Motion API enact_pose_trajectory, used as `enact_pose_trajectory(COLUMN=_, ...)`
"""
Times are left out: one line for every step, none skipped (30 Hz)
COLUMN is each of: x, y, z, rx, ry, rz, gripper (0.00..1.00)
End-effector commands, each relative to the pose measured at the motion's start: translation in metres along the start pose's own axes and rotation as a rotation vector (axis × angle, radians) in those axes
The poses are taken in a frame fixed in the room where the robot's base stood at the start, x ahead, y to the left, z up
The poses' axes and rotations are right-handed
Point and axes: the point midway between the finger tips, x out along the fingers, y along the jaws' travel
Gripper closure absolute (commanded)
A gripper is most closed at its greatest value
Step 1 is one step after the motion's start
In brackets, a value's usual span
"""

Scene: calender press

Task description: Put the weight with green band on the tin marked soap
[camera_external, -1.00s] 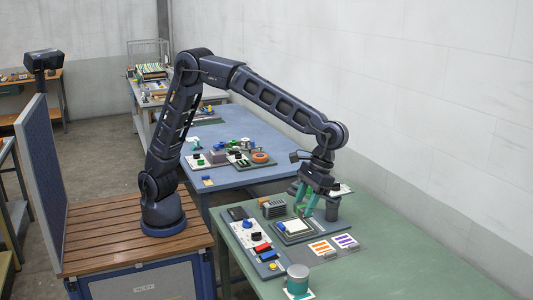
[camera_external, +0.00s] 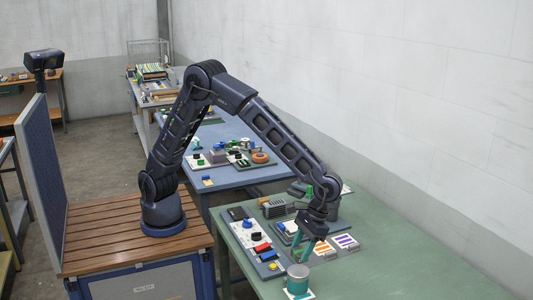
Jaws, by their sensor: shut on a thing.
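My gripper (camera_external: 309,242), with teal fingers, points down over the green table, just behind and above a round tin. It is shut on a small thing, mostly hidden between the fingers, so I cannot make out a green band. The tin (camera_external: 298,281) has a grey top and a teal side and stands on a white card near the table's front edge. Any word on it is too small to read. My gripper is apart from the tin.
A panel (camera_external: 264,256) with blue, red and yellow parts lies left of my gripper. Cards with orange and purple stripes (camera_external: 345,241) lie to the right. A finned grey block (camera_external: 273,208) stands behind. The green table (camera_external: 400,255) is clear at the right.

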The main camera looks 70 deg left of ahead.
Motion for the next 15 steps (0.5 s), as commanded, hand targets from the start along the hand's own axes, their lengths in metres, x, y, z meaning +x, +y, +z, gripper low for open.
enact_pose_trajectory(x=0.001, y=0.000, z=-0.001, rx=0.000, ry=0.000, rz=0.000, gripper=0.90)
enact_pose_trajectory(x=0.002, y=0.000, z=-0.001, rx=0.000, ry=0.000, rz=0.000, gripper=0.90)
enact_pose_trajectory(x=0.004, y=0.000, z=-0.002, rx=0.000, ry=0.000, rz=0.000, gripper=0.90)
enact_pose_trajectory(x=0.006, y=0.000, z=-0.003, rx=-0.001, ry=0.000, rz=0.000, gripper=0.90)
enact_pose_trajectory(x=0.009, y=0.000, z=-0.004, rx=-0.001, ry=0.000, rz=0.000, gripper=0.90)
enact_pose_trajectory(x=0.013, y=0.000, z=-0.005, rx=-0.002, ry=0.000, rz=0.000, gripper=0.90)
enact_pose_trajectory(x=0.016, y=0.000, z=-0.007, rx=-0.002, ry=0.000, rz=-0.001, gripper=0.90)
enact_pose_trajectory(x=0.020, y=0.000, z=-0.008, rx=-0.002, ry=0.000, rz=-0.001, gripper=0.90)
enact_pose_trajectory(x=0.025, y=0.000, z=-0.011, rx=-0.002, ry=0.000, rz=-0.001, gripper=0.90)
enact_pose_trajectory(x=0.029, y=0.000, z=-0.012, rx=-0.001, ry=0.000, rz=-0.001, gripper=0.90)
enact_pose_trajectory(x=0.032, y=0.000, z=-0.014, rx=-0.001, ry=0.001, rz=-0.001, gripper=0.90)
enact_pose_trajectory(x=0.037, y=0.000, z=-0.016, rx=-0.001, ry=0.001, rz=-0.001, gripper=0.90)
enact_pose_trajectory(x=0.039, y=0.000, z=-0.017, rx=-0.001, ry=0.001, rz=-0.001, gripper=0.90)
enact_pose_trajectory(x=0.040, y=0.000, z=-0.017, rx=-0.001, ry=0.001, rz=0.000, gripper=0.90)
enact_pose_trajectory(x=0.041, y=0.000, z=-0.017, rx=-0.001, ry=0.001, rz=0.000, gripper=0.90)
